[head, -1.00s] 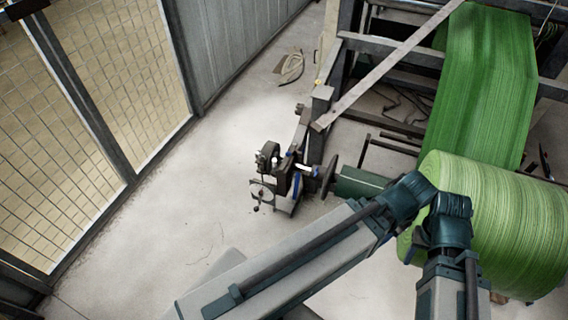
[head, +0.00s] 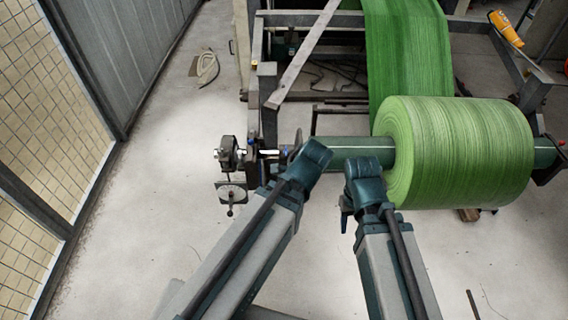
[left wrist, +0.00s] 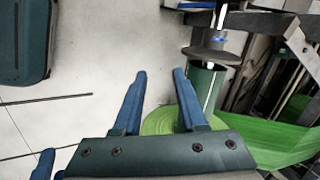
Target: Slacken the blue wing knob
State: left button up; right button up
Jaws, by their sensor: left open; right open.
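Small blue parts (head: 250,142) show on the bracket at the left end of the roll's shaft in the head view. They are too small to tell which is the wing knob. A blue piece (left wrist: 220,40) sits by the shaft end in the left wrist view, above a dark disc. My left gripper (left wrist: 160,74) is open and empty, its fingers apart from the blue piece and to its left. Its jaws are hidden in the head view. My right gripper (head: 346,212) shows small and dark below its wrist, in front of the shaft, with nothing visible in it.
The green roll (head: 460,150) sits on a green shaft (head: 350,147), its web running up into the steel frame (head: 310,18). A handwheel assembly (head: 230,155) stands at the left. A mesh fence (head: 40,130) borders the left. Pale floor between is clear.

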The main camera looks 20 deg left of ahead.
pick_arm(q)
jog(key=w+a+f+m+t+y+b, duration=0.1)
jog(key=w+a+f+m+t+b, duration=0.4)
jog(key=w+f+m+b, duration=0.55)
jog(key=m+t+b, duration=0.4)
jog(key=m+b, duration=0.6)
send_near(286, 150)
jog(key=b+x, duration=0.5)
jog(key=x, duration=0.5)
jog(key=shift+w+a, duration=0.1)
jog(key=shift+w, duration=0.15)
grip_shut()
